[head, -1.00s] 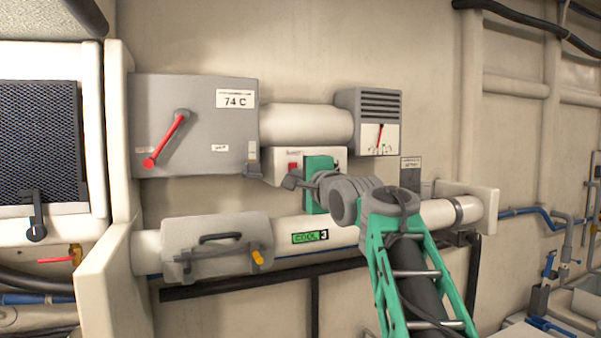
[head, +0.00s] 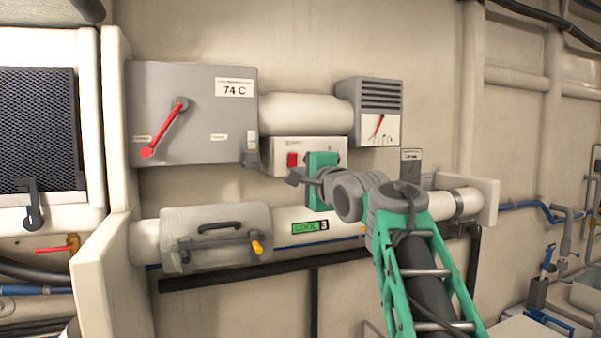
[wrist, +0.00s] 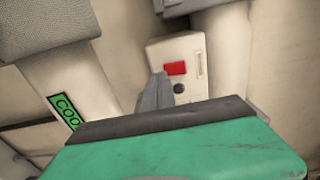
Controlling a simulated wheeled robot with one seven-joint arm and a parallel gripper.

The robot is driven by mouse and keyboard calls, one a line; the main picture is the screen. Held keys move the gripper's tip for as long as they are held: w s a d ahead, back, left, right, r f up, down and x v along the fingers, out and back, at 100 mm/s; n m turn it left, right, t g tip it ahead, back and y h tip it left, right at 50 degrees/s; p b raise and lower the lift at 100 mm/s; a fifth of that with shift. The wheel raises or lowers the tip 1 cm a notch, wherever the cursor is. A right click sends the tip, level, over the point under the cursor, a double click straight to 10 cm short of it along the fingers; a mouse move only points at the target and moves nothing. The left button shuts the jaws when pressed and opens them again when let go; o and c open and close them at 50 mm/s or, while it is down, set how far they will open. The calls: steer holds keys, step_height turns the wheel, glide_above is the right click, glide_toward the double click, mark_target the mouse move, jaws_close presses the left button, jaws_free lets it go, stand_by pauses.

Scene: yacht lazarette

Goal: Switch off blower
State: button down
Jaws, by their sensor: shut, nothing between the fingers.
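A small cream switch box (head: 320,150) with a red rocker switch (head: 292,159) sits on the wall under a round white duct. In the wrist view the red switch (wrist: 176,68) is at the upper middle, with a dark round knob or hole below it. My gripper (head: 293,178) is shut and empty, just below and in front of the red switch in the head view. In the wrist view the shut grey fingers (wrist: 155,93) end left of and below the switch. I cannot tell whether they touch the box. My green gripper body hides part of the box's right side.
A grey box (head: 200,115) with a red lever and a "74 C" label is at left. A vented grey unit (head: 369,112) with a dial is at right. Below run a white pipe (head: 350,222), a green "COOL" sign (head: 309,227) and a grey latched cover (head: 216,235).

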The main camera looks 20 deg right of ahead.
steer(key=s+b, duration=0.3)
steer(key=s, duration=1)
steer(key=shift+r, duration=0.45)
steer(key=shift+n, duration=0.3)
